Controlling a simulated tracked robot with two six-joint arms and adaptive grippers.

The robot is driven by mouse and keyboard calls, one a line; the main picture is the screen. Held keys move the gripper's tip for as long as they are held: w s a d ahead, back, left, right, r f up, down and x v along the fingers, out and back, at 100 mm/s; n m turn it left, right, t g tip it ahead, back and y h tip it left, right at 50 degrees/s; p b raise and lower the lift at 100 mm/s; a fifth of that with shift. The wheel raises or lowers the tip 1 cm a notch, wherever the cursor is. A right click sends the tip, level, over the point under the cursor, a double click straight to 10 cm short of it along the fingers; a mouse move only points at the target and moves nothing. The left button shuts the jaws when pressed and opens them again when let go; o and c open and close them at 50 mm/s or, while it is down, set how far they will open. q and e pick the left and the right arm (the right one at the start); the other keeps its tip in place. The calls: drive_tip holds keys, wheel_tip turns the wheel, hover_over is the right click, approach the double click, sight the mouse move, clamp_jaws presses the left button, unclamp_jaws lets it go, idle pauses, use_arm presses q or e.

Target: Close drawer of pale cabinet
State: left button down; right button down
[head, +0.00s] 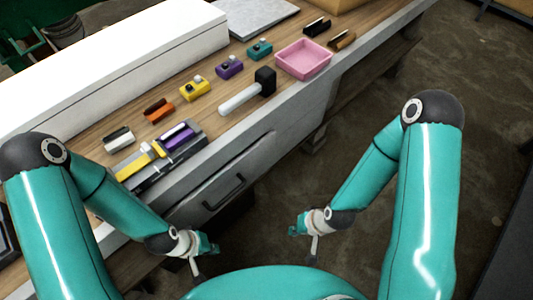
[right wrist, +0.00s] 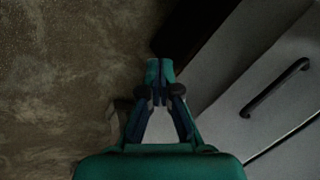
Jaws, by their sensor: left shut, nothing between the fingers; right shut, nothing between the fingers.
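The pale grey cabinet (head: 285,130) is set under the workbench. Its drawer front (head: 205,205) carries a dark bar handle (head: 224,192). In the right wrist view the drawer front (right wrist: 245,125) and the handle (right wrist: 275,88) are on the right. I cannot tell how far the drawer stands out. My left gripper (head: 208,246) is shut and empty, low in front of the drawer and below the handle. My right gripper (head: 296,228) is shut and empty, to the right of the handle and apart from it. Its closed fingertips also show in the right wrist view (right wrist: 160,70).
On the bench are a pink tray (head: 304,74), a mallet (head: 248,91), several small coloured items and a long white box (head: 120,70). A grey holder (head: 192,146) with yellow and purple pieces sits near the front edge. Bare floor (head: 310,180) lies right of the cabinet.

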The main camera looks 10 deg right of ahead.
drive_tip(key=w+f+m+t+y+b, duration=0.1)
drive_tip(key=w+f+m+t+b, duration=0.1)
drive_tip(key=w+f+t+b, duration=0.3)
drive_tip(key=m+t+y+b, duration=0.3)
drive_tip(key=m+t+y, duration=0.3)
drive_tip(key=t, duration=0.2)
approach(260, 149)
drive_tip(key=p+x, duration=0.1)
drive_tip(key=x, duration=0.6)
drive_tip(key=shift+w+a+r+p, duration=0.1)
drive_tip(key=shift+p, duration=0.2)
